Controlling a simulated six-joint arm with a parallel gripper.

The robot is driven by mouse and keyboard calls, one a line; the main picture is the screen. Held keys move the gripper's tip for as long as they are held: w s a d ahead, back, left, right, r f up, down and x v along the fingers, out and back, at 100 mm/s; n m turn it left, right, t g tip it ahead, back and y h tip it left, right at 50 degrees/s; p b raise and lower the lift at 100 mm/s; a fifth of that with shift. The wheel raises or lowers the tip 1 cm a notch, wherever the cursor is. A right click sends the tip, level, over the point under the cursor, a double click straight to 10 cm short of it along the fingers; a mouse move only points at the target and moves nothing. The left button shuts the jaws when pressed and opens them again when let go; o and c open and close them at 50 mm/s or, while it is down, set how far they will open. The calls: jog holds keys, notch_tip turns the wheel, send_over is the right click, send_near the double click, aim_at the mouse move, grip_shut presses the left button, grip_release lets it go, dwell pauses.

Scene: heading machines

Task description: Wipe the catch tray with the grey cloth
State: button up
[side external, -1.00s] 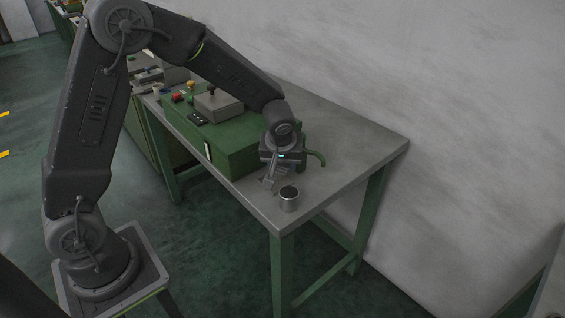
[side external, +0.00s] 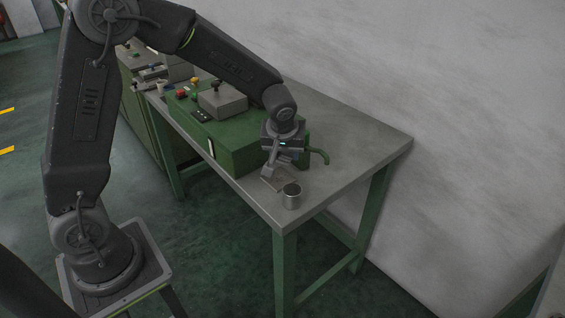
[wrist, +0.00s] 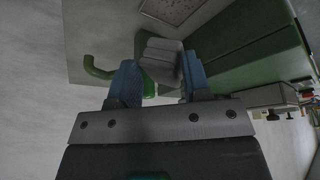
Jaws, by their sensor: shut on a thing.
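My gripper (wrist: 158,84) is shut on the grey cloth (wrist: 162,58), a folded pad between its blue fingers in the wrist view. In the side view my gripper (side external: 272,170) is above the table near the end of the green machine, and the cloth is too small there to make out clearly. The catch tray (wrist: 178,9) is a shallow tray with a speckled surface at the top edge of the wrist view, apart from the cloth in the picture. In the side view the tray (side external: 281,184) lies below my gripper, partly hidden by it and a metal cup.
The metal cup (side external: 292,198) stands at the table's near edge beside the tray. A green bent pipe (side external: 320,154) sticks out from the green machine (side external: 235,140). The grey table top (side external: 360,140) is clear to the right, with a wall behind.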

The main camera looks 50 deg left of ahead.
jog(key=shift+s+d+m+t+h, duration=0.2)
jog(key=shift+s+m+t+h, duration=0.3)
jog(key=shift+s+m+h, duration=0.4)
jog(key=shift+w+a+r+m+h, duration=0.2)
jog(key=shift+r+m+h, duration=0.4)
jog(key=shift+m+h, duration=0.4)
jog(key=shift+w+a+r+m+h, duration=0.2)
jog(key=shift+r+m+h, duration=0.4)
jog(key=shift+m+h, duration=0.4)
jog(key=shift+w+a+r+m+h, duration=0.2)
jog(key=shift+r+m+h, duration=0.4)
jog(key=shift+m+h, duration=0.4)
jog(key=shift+f, duration=2.35)
jog(key=shift+f, duration=2.5)
jog(key=shift+f, duration=0.25)
